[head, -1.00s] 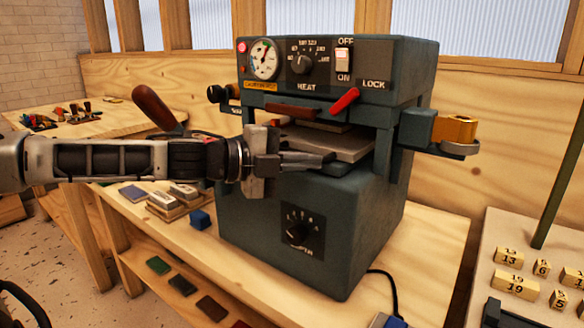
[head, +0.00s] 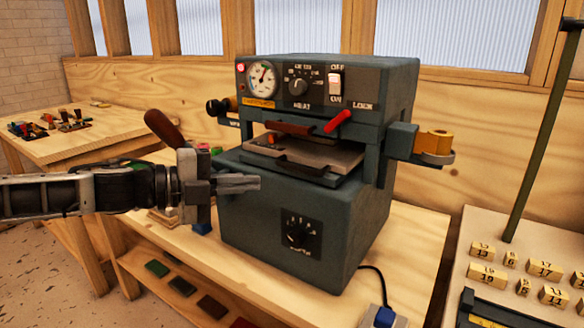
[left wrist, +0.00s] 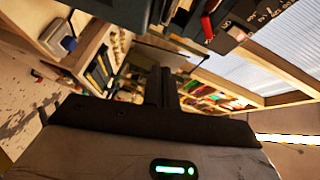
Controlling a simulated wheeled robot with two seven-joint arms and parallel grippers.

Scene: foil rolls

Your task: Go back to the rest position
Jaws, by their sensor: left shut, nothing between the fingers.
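My left gripper (head: 238,183) comes in from the left in the head view, in front of the left front of a blue-grey press machine (head: 330,200). Its fingers are shut with nothing between them, and they point to the right. They appear apart from the plate tray (head: 320,152) in the machine's slot. In the left wrist view the shut fingers (left wrist: 162,85) stand in the middle, with the machine's dark body (left wrist: 120,10) at the top. My right gripper is in neither view.
The machine has a red lever (head: 338,121) and an orange-topped knob (head: 436,143) jutting out on its right. A wooden-handled lever (head: 163,127) stands behind my gripper. A side table (head: 490,225) at right holds numbered blocks. Coloured bars lie on the lower shelf (head: 140,262).

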